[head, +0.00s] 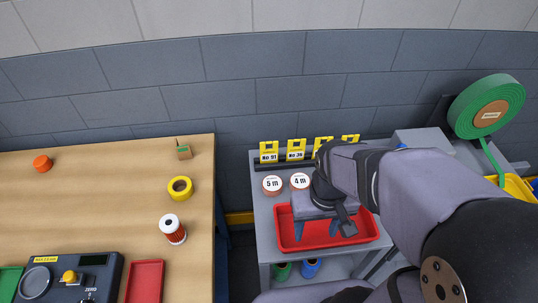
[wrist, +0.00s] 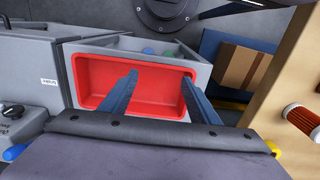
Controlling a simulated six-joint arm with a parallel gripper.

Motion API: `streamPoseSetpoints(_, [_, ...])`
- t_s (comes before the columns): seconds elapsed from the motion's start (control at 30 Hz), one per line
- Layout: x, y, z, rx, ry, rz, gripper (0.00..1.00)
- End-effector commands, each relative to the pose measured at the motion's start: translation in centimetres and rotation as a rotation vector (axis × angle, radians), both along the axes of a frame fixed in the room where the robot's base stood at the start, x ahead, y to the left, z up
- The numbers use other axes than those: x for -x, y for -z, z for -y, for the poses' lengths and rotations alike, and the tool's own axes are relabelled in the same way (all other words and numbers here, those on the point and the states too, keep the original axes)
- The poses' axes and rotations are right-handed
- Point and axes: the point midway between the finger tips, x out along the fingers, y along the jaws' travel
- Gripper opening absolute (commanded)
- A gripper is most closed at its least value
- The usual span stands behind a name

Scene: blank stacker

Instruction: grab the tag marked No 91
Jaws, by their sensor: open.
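The tag marked No 91 (head: 268,153) is yellow with a white label. It stands upright at the left end of a row of yellow tags on a dark rail at the back of the grey stand. The tag beside it (head: 296,150) appears to read No 36. My gripper (head: 344,226) is over the red tray (head: 368,229), to the right of and nearer than the No 91 tag. In the wrist view my gripper (wrist: 160,88) has its two fingers apart, with nothing between them. The tags do not show in the wrist view.
Two round discs, marked 5 m (head: 272,186) and 4 m (head: 299,181), lie in front of the tags. My arm covers the stand's right part. A green reel (head: 487,107) stands at the right. A wooden table (head: 110,190) is at the left, across a gap.

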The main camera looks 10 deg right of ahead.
Motion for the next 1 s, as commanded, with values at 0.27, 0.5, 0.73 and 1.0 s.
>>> streamPoseSetpoints(0.27, [-0.8, -2.8, -0.3, -0.006, -0.006, 0.027, 0.56])
streamPoseSetpoints(0.5, [-5.3, -1.2, -1.8, -0.036, -0.025, 0.171, 0.56])
streamPoseSetpoints(0.73, [-11.7, 0.4, -4.0, -0.069, -0.043, 0.393, 0.56])
streamPoseSetpoints(1.0, [-21.3, 0.6, -6.6, -0.083, -0.04, 0.784, 0.56])
